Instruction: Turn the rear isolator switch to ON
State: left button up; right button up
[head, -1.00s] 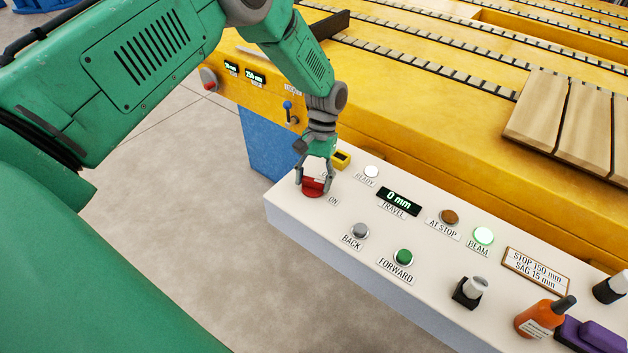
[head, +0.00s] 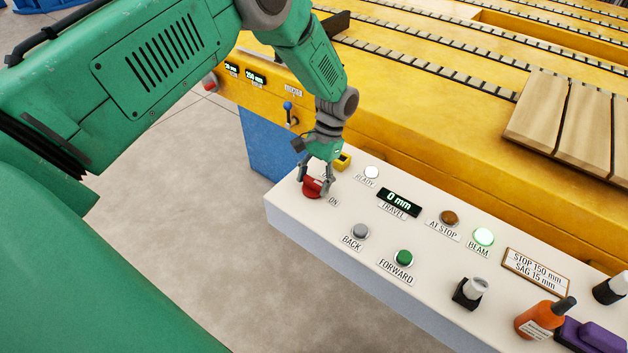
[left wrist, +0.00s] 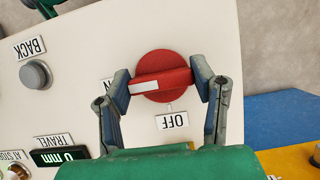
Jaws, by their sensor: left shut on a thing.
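The isolator switch is a round red knob (head: 313,187) with a raised red bar, at the far left end of the white panel (head: 300,217). My left gripper (head: 315,191) comes down on it from above, its two fingers shut on the ends of the bar. In the left wrist view the red knob (left wrist: 163,67) shows between the fingertips (left wrist: 163,86). The bar's white mark points left, toward the ON label, which a finger mostly hides. The OFF label (left wrist: 174,121) is below the knob. My right gripper is not in view.
A grey BACK button (head: 360,231), a green FORWARD button (head: 403,257) and the lit BEAM lamp (head: 483,236) are along the panel. The TRAVEL display (head: 399,201) reads 0 mm. The yellow machine (head: 430,130) lies behind.

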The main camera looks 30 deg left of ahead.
pick_arm(q)
jog(key=shift+w+r, duration=0.15)
jog(key=shift+w, duration=0.15)
jog(key=o, duration=1.2)
jog(key=shift+c, duration=0.2)
jog(key=v, duration=1.1)
jog(key=shift+r, duration=0.3)
jog(key=shift+f, duration=0.1)
